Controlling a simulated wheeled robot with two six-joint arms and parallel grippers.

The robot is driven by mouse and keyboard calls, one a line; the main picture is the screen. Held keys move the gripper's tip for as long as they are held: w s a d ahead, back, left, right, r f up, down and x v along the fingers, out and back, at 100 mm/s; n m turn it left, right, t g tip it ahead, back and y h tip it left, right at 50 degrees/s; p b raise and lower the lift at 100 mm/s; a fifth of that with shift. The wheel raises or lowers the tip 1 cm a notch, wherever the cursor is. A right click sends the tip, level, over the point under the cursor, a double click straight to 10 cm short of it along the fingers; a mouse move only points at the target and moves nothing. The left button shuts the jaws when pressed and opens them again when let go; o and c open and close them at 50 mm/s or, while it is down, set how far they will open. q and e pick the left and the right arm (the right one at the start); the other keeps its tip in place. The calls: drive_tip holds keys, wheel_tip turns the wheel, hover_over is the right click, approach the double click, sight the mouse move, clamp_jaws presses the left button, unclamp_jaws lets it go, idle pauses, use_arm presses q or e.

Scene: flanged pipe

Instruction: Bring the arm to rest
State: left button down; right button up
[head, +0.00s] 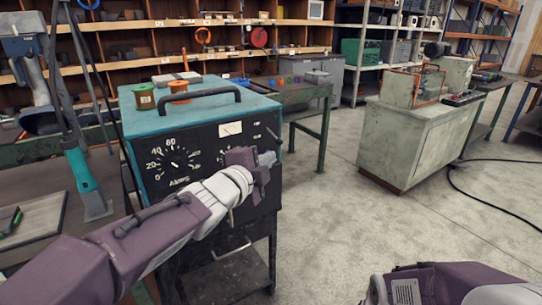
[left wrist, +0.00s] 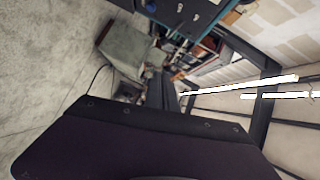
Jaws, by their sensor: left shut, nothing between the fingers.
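My left arm reaches in from the lower left of the head view. Its purple and grey left gripper (head: 268,160) is in front of the dial face of a teal welding machine (head: 225,130). The gripper is shut and holds nothing. I cannot tell whether it touches the machine. In the left wrist view, the dark gripper body fills the lower part. Part of my right arm shows at the lower right of the head view; its gripper is out of view. I cannot make out a flanged pipe.
A teal-handled tool (head: 84,175) is at the left. A pale cabinet (head: 415,140) stands at the right, with a cable (head: 470,194) on the floor. Open concrete floor (head: 345,215) lies between.

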use_arm(q)
drive_tip(key=s+a+f+n+g+y, duration=0.3)
drive_tip(key=a+f+n, duration=0.25)
drive_tip(key=f, duration=0.55)
drive_tip(key=s+a+f+n+g+y, duration=0.2)
drive_tip(key=a+f+n+g, duration=0.15)
drive_tip(key=a+f, duration=0.6)
drive_tip(key=s+d+f+n+g, duration=0.1)
drive_tip(key=s+f+n+g, duration=0.3)
drive_tip(key=s+f+n, duration=0.4)
drive_tip(key=s+d+f+n+g, duration=0.1)
drive_tip(key=s+f+n+g, duration=0.3)
drive_tip(key=s, duration=0.7)
wheel_tip(320, 180, up, 19)
drive_tip(key=m+p, duration=0.1)
drive_tip(key=p, duration=1.9)
drive_tip(key=shift+w+y+p, duration=0.3)
drive_tip(key=shift+w+p, duration=0.05)
drive_tip(key=shift+w, duration=0.1)
drive_tip(key=shift+a+t, duration=0.1)
drive_tip(key=shift+t, duration=0.15)
